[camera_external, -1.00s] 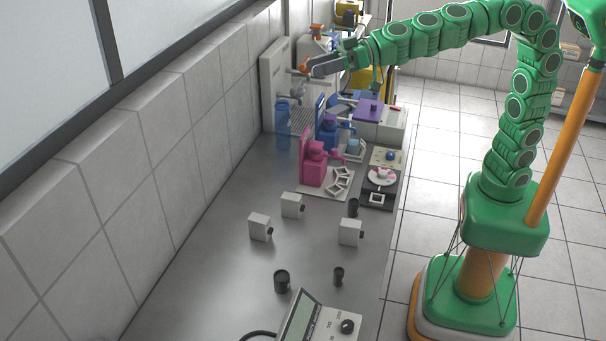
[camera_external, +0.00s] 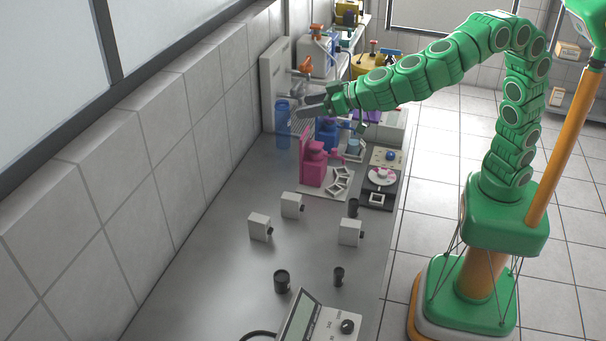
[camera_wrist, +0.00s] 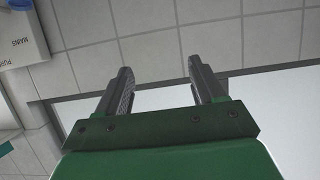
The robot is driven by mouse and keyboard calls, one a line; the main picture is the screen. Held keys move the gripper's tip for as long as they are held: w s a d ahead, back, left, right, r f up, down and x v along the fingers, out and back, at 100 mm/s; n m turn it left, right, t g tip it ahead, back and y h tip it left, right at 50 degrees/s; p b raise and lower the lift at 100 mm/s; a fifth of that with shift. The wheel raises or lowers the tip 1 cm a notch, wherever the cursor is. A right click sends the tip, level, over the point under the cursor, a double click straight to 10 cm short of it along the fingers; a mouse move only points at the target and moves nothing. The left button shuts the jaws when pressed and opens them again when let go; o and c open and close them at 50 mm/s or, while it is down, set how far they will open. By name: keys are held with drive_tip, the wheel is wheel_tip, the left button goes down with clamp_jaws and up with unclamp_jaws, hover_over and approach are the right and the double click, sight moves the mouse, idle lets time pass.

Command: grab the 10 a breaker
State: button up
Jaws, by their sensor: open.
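Three small white boxes with dark knobs stand apart on the grey bench: a left box (camera_external: 259,226), a middle box (camera_external: 291,204) and a right box (camera_external: 349,232). They may be breakers, but no rating is readable, so I cannot tell which is the 10 A one. My gripper (camera_external: 310,106) is above the far part of the bench, near a blue bottle (camera_external: 283,126), away from these boxes. In the wrist view my gripper (camera_wrist: 160,68) has its fingers apart with nothing between them, facing the tiled wall.
A pink device (camera_external: 314,168) and a blue device (camera_external: 327,133) stand below my gripper. Black cups (camera_external: 282,282) and a meter (camera_external: 318,321) are at the near end. A white labelled box (camera_wrist: 22,35) shows in the wrist view.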

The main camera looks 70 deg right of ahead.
sight(301, 199)
wheel_tip(301, 199, down, 32)
drive_tip(key=shift+r, duration=0.2)
drive_tip(key=shift+w+f, duration=0.2)
drive_tip(key=shift+f, duration=0.05)
drive_tip(key=shift+x, duration=1)
drive_tip(key=shift+r+x, duration=0.2)
drive_tip(key=shift+x, duration=0.85)
drive_tip(key=shift+r+x, duration=0.15)
drive_tip(key=shift+x, duration=0.95)
drive_tip(key=shift+w+a+f, duration=0.1)
drive_tip(key=shift+w+f, duration=0.15)
drive_tip(key=shift+w, duration=0.4)
drive_tip(key=shift+c, duration=0.5)
drive_tip(key=c, duration=1)
